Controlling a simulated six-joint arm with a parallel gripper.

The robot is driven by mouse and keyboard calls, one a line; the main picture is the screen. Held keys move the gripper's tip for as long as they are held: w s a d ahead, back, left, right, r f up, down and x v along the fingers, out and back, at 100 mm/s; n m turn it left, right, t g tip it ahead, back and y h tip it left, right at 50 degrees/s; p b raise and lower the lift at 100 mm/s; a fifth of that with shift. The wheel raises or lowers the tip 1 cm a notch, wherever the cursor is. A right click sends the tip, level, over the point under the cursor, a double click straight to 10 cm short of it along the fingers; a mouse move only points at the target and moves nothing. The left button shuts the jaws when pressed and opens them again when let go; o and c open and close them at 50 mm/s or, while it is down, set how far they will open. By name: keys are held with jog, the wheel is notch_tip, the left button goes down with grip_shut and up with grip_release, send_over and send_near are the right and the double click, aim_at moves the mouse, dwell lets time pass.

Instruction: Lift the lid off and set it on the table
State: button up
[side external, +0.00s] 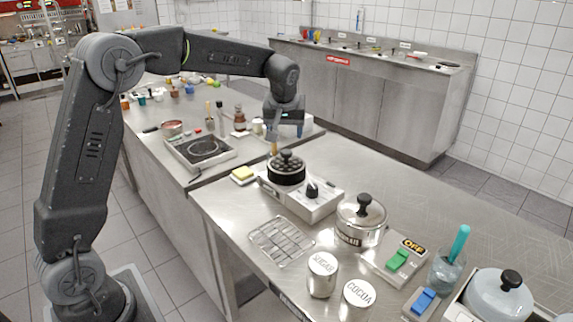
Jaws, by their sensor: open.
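A steel pot (358,232) with lettering on its side stands on the near steel table (440,190). Its shiny lid (350,212) with a black knob sits on top of it. A second lidded vessel (490,300), pale blue with a black knob, stands at the lower right, cut by the frame edge. My gripper (284,128) is open and hangs at the far end of the table, behind and left of the steel pot and well apart from it. Its fingertips are small and hard to make out against the clutter.
A black round item (287,172) with a knob sits on a white appliance (310,200) between my gripper and the pot. A wire rack (283,241), sugar and cocoa canisters (322,275), a switch box (395,262) and a glass (446,272) surround the pot. The table's right rear is bare.

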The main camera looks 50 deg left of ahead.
aim_at(286, 151)
jog(key=x, duration=0.8)
jog(key=shift+s+d+f, duration=0.1)
jog(key=shift+d+f, duration=0.05)
jog(key=shift+f, duration=0.25)
jog(key=shift+c, duration=0.2)
jog(key=shift+r, duration=0.1)
jog(key=c, duration=1.1)
